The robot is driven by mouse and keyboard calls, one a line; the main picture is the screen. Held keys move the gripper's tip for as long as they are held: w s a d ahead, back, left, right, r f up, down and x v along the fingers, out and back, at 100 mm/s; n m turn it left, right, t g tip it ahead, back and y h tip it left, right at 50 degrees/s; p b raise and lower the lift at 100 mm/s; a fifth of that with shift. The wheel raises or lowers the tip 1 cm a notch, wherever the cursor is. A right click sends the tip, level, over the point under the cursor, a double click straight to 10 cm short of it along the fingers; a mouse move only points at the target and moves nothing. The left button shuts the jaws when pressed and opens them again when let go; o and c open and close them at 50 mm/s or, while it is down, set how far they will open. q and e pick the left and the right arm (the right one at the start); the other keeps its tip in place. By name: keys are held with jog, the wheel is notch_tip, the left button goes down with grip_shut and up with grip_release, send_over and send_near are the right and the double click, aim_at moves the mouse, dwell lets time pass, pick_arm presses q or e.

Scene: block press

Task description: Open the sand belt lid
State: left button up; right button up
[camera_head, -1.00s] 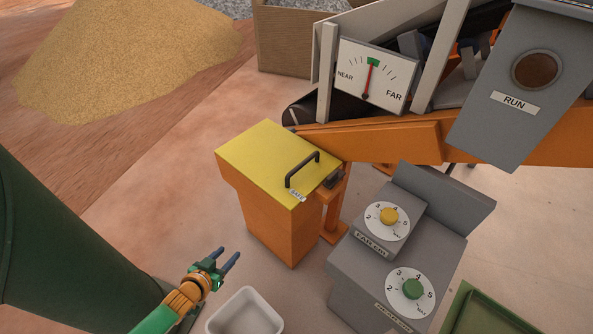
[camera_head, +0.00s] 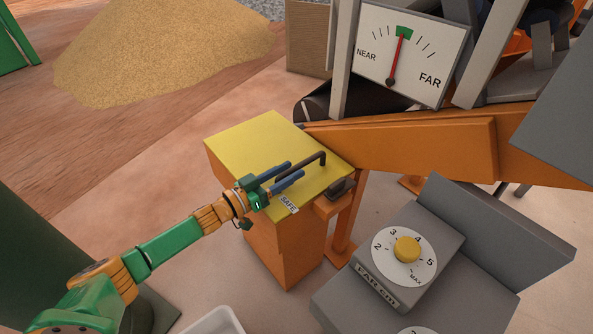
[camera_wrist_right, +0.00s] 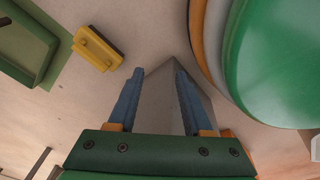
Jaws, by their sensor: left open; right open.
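The sand belt lid (camera_head: 247,139) is a flat yellow panel on top of an orange box (camera_head: 283,250), and it lies shut. A dark bar handle (camera_head: 313,161) stands near its right side, beside a label reading SAFE (camera_head: 288,204). My left gripper (camera_head: 284,178) is open, with its two blue fingers reaching over the lid at the handle. The fingers appear on either side of the bar; whether they touch it I cannot tell. In the right wrist view my right gripper (camera_wrist_right: 152,103) is open with nothing between its fingers.
A grey control box with a yellow dial (camera_head: 407,249) stands right of the orange box. An orange conveyor frame (camera_head: 420,149) and a NEAR/FAR gauge (camera_head: 410,52) are behind. A sand pile (camera_head: 160,50) lies back left. A white bin (camera_head: 215,322) is at the front.

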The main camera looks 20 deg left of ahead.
pick_arm(q)
jog(key=shift+x, duration=1.1)
grip_shut()
jog(key=shift+f, duration=0.1)
dwell(0.5)
